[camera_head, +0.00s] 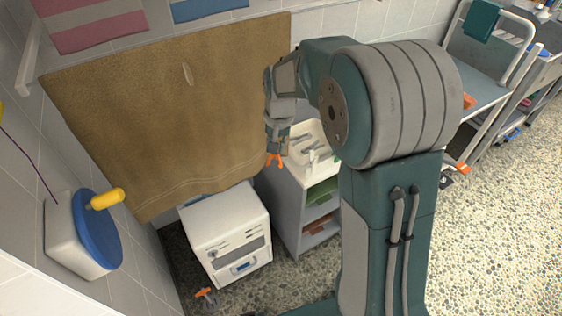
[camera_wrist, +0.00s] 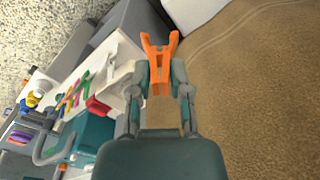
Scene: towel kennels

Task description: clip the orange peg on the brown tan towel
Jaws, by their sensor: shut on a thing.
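My gripper (camera_wrist: 160,88) is shut on an orange peg (camera_wrist: 158,58), which sticks out past the fingertips in the wrist view. In the head view, the peg (camera_head: 274,159) shows below my gripper (camera_head: 277,143), at the right edge of the brown tan towel. The towel (camera_head: 165,120) hangs wide along the wall, with a stitched band near its lower edge. In the wrist view the towel (camera_wrist: 255,90) fills the right side, beside the peg. I cannot tell whether the peg touches the cloth.
A white boxy appliance (camera_head: 227,235) stands below the towel, beside a shelved cart (camera_head: 295,190). Pink and blue towels hang above. A metal trolley (camera_head: 500,75) stands at the right. Speckled floor is open at lower right.

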